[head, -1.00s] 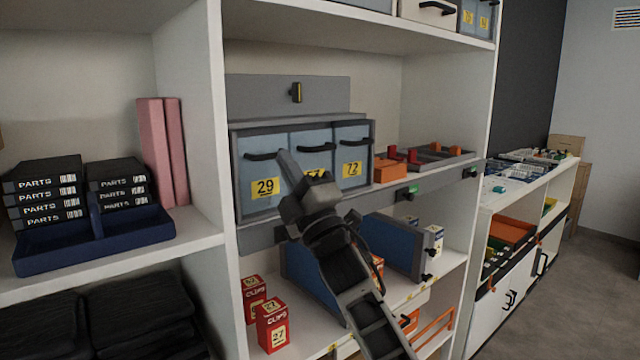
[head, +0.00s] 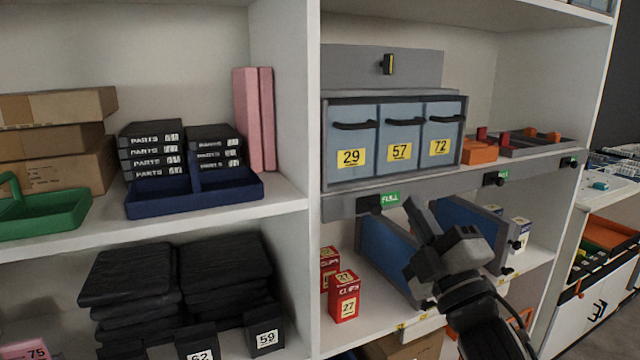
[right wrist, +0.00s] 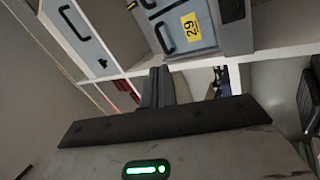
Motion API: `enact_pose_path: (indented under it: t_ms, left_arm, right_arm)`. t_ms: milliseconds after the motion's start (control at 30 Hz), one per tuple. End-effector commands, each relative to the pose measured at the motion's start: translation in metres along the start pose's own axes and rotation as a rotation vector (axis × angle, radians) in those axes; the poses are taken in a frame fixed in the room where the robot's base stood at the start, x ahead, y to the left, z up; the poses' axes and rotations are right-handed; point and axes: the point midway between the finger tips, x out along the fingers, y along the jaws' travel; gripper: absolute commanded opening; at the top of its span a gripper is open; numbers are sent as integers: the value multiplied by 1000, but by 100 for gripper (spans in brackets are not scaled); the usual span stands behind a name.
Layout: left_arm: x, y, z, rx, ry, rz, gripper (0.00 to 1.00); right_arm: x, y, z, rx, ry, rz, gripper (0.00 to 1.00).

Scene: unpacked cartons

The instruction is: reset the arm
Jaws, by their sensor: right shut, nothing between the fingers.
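My right gripper (head: 422,218) is in front of the shelf unit in the head view, below the drawer block and in front of the blue panels. Its fingers are together and hold nothing. In the right wrist view the closed fingers (right wrist: 158,88) point toward the shelf, with the drawer marked 29 (right wrist: 190,25) beyond them. The right arm comes in from the lower right. My left gripper is not in view.
A drawer block (head: 395,140) marked 29, 57 and 72 sits on the shelf. Red clip boxes (head: 344,297) stand below, left of the gripper. Blue panels (head: 388,258) stand behind it. A blue tray (head: 225,190) and green tray (head: 45,212) lie on the left shelf.

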Motion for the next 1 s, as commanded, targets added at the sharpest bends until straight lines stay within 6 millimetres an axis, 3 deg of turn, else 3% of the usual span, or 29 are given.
enact_pose_path:
  t_ms: [33, 100, 167, 300, 433, 500, 600, 767, 1000]
  left_arm:
    - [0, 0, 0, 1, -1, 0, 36]
    - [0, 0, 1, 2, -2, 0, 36]
    - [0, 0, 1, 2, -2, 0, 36]
    - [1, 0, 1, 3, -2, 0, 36]
    - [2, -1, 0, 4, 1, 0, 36]
    - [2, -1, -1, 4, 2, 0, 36]
    - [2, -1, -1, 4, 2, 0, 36]
    - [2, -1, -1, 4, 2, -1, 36]
    - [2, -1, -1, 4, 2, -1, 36]
  right_arm:
    - [-23, -33, 8, 101, -52, -84, 0]
    - [-57, -74, 16, 252, -133, -192, 0]
    - [-90, -107, 20, 380, -212, -280, 0]
    - [-176, -172, 21, 664, -425, -463, 0]
    - [-260, -214, 10, 894, -644, -599, 0]
    - [-300, -228, 2, 994, -753, -652, 0]
    - [-344, -240, -9, 1100, -882, -703, 0]
    - [-379, -246, -19, 1181, -990, -739, 0]
    - [-384, -247, -21, 1191, -1004, -743, 0]
